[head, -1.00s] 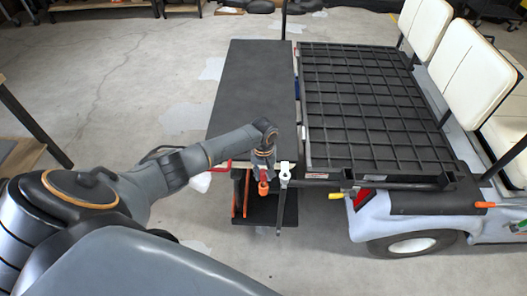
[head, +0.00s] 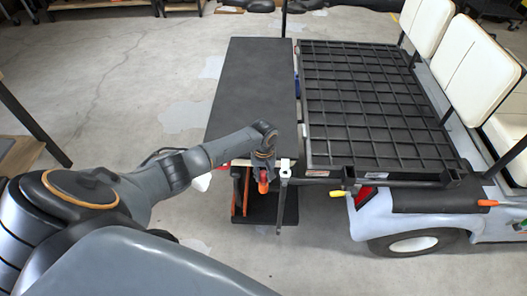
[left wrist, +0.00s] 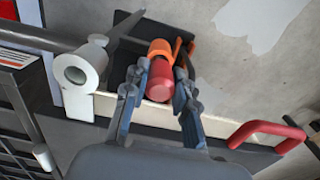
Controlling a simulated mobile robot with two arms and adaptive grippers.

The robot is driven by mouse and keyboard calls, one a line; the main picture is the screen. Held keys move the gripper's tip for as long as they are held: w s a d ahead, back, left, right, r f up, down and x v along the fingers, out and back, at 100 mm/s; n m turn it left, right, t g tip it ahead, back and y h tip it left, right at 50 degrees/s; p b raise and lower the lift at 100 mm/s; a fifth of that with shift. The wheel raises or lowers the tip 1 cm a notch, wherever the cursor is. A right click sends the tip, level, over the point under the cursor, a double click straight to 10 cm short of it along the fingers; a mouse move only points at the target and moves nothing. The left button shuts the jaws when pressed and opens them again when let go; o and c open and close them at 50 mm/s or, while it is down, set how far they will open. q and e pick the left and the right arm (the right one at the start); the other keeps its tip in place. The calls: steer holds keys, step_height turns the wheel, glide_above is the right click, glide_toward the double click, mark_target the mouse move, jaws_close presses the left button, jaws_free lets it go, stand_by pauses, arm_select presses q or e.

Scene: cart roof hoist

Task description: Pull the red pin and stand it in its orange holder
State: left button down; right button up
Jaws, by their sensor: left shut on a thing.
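The red pin (left wrist: 165,80) is between the two fingers of my left gripper (left wrist: 155,100) in the left wrist view, and the gripper is shut on it. The orange holder (left wrist: 181,48) is just beyond the pin's far end. I cannot tell whether the pin stands inside the holder or above it. In the head view my left gripper (head: 263,172) points down at the near end of the dark bench, with orange-red (head: 263,187) showing just below its fingers. The pin's lower end is hidden. My right gripper is in neither view.
A white tube fitting (left wrist: 80,70) with a dark lever stands close left of the gripper in the wrist view. A red handle (left wrist: 266,132) is to the right. The slatted cart bed (head: 375,105) lies right of the dark bench (head: 250,90). Floor left of the bench is clear.

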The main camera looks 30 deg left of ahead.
arm_select(q)
steer(key=shift+f+b, duration=0.75)
steer(key=shift+f, duration=0.35)
steer(key=c, duration=1)
jaws_free()
steer(key=shift+r, duration=0.1)
step_height(320, 180, up, 12)
steer(key=shift+f, duration=0.1)
